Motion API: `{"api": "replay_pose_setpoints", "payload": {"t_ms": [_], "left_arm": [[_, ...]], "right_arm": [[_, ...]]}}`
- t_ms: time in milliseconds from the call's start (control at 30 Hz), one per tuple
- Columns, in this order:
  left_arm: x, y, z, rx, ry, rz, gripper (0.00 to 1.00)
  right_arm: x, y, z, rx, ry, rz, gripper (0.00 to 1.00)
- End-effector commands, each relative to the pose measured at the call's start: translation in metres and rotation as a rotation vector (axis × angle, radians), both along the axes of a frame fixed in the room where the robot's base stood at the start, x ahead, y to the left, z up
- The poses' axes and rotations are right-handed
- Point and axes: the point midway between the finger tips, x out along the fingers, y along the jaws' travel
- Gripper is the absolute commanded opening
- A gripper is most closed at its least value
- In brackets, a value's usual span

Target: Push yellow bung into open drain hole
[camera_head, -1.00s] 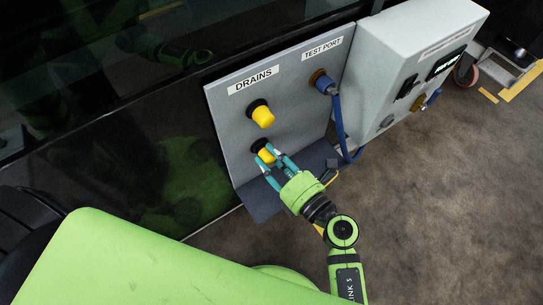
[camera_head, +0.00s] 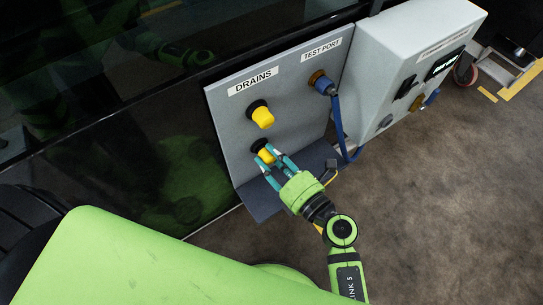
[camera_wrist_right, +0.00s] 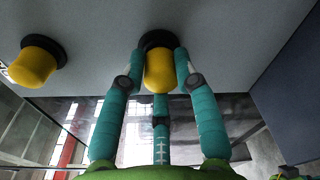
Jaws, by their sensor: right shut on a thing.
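A yellow bung (camera_head: 265,155) is at the lower black-rimmed drain hole (camera_head: 258,145) on the grey panel (camera_head: 232,130). My right gripper (camera_head: 270,158) is shut on this bung. In the right wrist view the gripper's teal fingers (camera_wrist_right: 160,78) hold the yellow bung (camera_wrist_right: 159,72) from both sides, with its far end at the black ring (camera_wrist_right: 158,39). I cannot tell how deep it sits. Another yellow bung (camera_head: 263,117) sits in the upper drain hole and also shows in the right wrist view (camera_wrist_right: 34,65). My left gripper is not in view.
A blue plug (camera_head: 324,85) with a blue cable (camera_head: 339,125) is in the test port, right of the drains. A grey control box (camera_head: 415,55) stands further right. A dark shelf (camera_head: 262,200) juts out below the panel, under my right gripper.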

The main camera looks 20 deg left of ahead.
Motion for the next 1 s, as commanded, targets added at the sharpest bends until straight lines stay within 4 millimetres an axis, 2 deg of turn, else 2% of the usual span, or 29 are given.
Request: {"api": "replay_pose_setpoints", "payload": {"t_ms": [767,800,1000], "left_arm": [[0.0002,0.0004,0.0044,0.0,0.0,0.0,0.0],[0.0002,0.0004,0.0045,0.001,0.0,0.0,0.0],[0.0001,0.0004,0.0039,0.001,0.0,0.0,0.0]], "right_arm": [[0.0002,0.0002,0.0013,0.002,0.001,-0.001,0.09],[0.0001,0.0003,0.001,0.002,0.001,-0.001,0.05],[0.0001,0.0003,0.0003,0.002,0.0,0.0,0.04]]}}
